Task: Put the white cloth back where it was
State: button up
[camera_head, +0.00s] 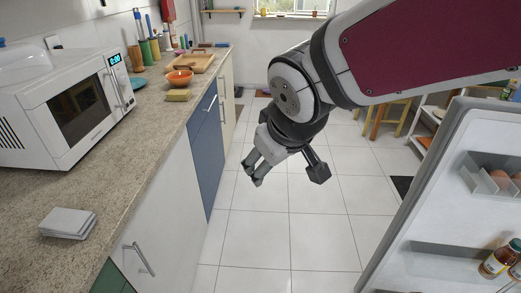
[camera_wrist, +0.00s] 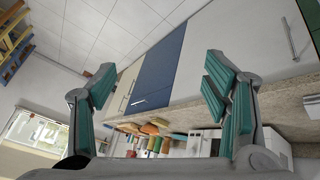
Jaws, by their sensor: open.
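A white, flat, folded-looking stack (camera_head: 68,222) lies on the near left of the speckled counter (camera_head: 125,165). It looks like the white cloth, but I cannot be sure. My gripper (camera_head: 285,172) hangs in the air over the tiled floor, right of the counter and well apart from the stack. Its fingers are spread with nothing between them. In the wrist view my gripper (camera_wrist: 160,85) also shows its teal-padded fingers wide apart and empty.
A white microwave (camera_head: 75,105) stands on the counter. Beyond it are a yellow sponge (camera_head: 178,95), an orange bowl (camera_head: 180,77) and a wooden board (camera_head: 192,63). An open fridge door (camera_head: 440,190) with eggs and a bottle (camera_head: 500,258) stands at right. The floor between is clear.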

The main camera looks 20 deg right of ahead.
jog(key=s+d+m+g, duration=0.1)
jog(key=s+g, duration=0.1)
jog(key=s, duration=0.7)
jog(key=s+d+r+m+g, duration=0.1)
jog(key=s+m+g, duration=0.1)
jog(key=s, duration=0.6)
jog(key=shift+s+d+r+m+y, duration=0.15)
jog(key=shift+s+d+m+y, duration=0.15)
jog(key=shift+s+y, duration=0.1)
